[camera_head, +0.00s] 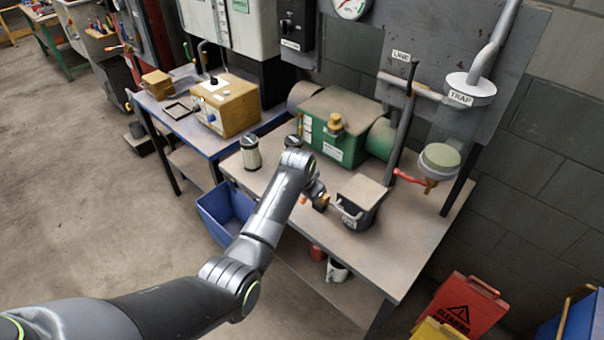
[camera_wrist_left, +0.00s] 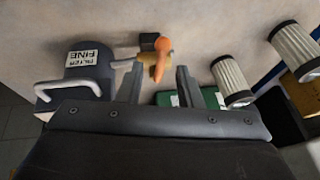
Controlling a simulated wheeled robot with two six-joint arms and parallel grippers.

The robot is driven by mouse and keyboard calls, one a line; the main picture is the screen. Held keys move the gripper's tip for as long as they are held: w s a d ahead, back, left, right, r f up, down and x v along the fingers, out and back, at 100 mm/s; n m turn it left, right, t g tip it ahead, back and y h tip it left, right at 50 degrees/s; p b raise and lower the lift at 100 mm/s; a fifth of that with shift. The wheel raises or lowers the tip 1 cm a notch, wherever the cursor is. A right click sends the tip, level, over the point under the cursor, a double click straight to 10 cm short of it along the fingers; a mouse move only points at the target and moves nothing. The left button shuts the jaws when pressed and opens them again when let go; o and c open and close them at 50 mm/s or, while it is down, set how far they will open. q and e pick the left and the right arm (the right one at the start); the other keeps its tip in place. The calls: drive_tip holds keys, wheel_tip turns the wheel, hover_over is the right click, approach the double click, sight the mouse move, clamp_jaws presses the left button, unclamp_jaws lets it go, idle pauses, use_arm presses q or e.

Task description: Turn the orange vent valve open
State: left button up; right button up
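The vent valve's orange handle (camera_wrist_left: 160,58) shows in the wrist view, beside a brass fitting (camera_wrist_left: 124,63) and a small dark block. In the head view, small orange (camera_head: 303,200) and brass (camera_head: 322,202) parts show by my gripper, partly hidden. My left gripper (camera_wrist_left: 158,78) is open. The orange handle appears between and just beyond its two fingertips. I cannot tell whether they touch. In the head view this gripper (camera_head: 317,193) is over the table's front part, mostly hidden behind its wrist. My right gripper is not in view.
White pleated filters (camera_head: 250,153) stand left. A green machine (camera_head: 335,130) is behind. A red-handled valve (camera_head: 408,178) hangs under the trap at right.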

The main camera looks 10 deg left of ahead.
use_arm(q)
drive_tip(key=b+v, duration=0.1)
drive_tip(key=v, duration=1.3)
drive_tip(key=shift+r+b, duration=0.3)
drive_tip(key=shift+b, duration=0.05)
drive_tip(key=shift+s, duration=0.1)
